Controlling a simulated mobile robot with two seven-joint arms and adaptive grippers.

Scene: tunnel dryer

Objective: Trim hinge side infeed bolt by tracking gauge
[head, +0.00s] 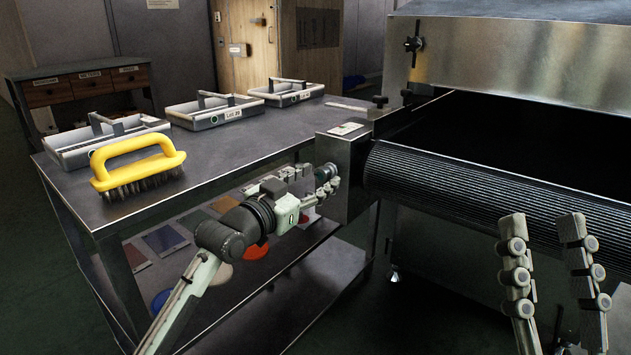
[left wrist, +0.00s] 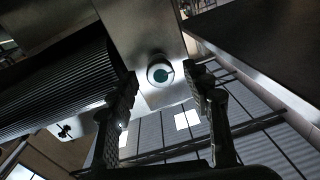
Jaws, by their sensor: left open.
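A round bolt head (left wrist: 160,73) with a pale rim and teal centre sits on the end face of the metal bracket (left wrist: 146,35) in the left wrist view. My left gripper (left wrist: 164,82) is open, with one finger on each side of the bolt head and gaps between. In the head view the left gripper (head: 325,181) is at the bracket's end (head: 346,195) and largely hides the bolt. A small plate with red and white marks (head: 347,128), possibly the gauge, lies on top of the bracket. My right gripper (head: 543,222) is open and empty before the belt.
The ribbed belt (head: 480,190) runs into the steel dryer hood (head: 500,60). The table (head: 255,145) holds a yellow-handled brush (head: 137,166) and trays (head: 215,110). A shelf (head: 300,285) with coloured items lies below. The floor before the dryer is open.

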